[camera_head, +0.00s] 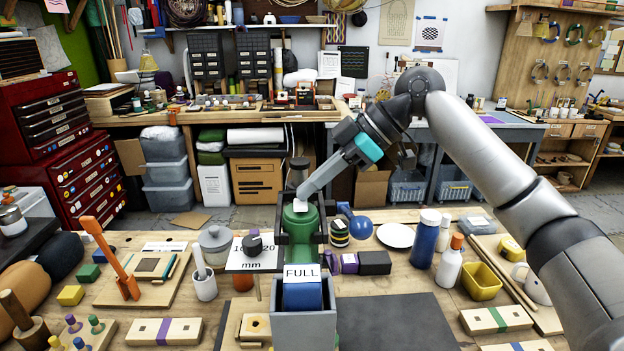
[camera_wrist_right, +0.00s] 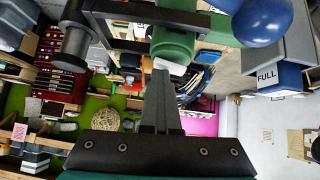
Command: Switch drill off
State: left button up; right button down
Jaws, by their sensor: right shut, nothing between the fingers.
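The drill is a green bench machine (camera_head: 301,222) standing at the middle of the workbench, with a dark cylinder on top and a blue ball handle (camera_head: 361,227) on its right. In the right wrist view its green body (camera_wrist_right: 175,35) is at the top and the blue ball (camera_wrist_right: 263,20) at the top right. My right gripper (camera_head: 303,200) is shut and empty, its tips at the upper front of the green body. In the wrist view the tips (camera_wrist_right: 163,75) are by a small white part on the drill; I cannot tell whether they touch it. My left gripper is out of view.
A grey box with a blue piece marked FULL (camera_head: 303,296) stands in front of the drill. A grey lidded pot (camera_head: 215,244) and a white cup (camera_head: 204,286) are to its left. A white plate (camera_head: 396,236), blue bottle (camera_head: 425,240) and yellow bin (camera_head: 481,283) are to its right.

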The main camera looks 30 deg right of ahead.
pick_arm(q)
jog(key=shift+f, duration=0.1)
pick_arm(e)
jog(key=shift+s+a+f, duration=0.1)
jog(key=shift+s+f, duration=0.1)
jog(key=shift+s, duration=0.05)
jog(key=shift+s+a+r, duration=0.1)
jog(key=shift+s+a, duration=0.15)
jog(key=shift+s, duration=0.3)
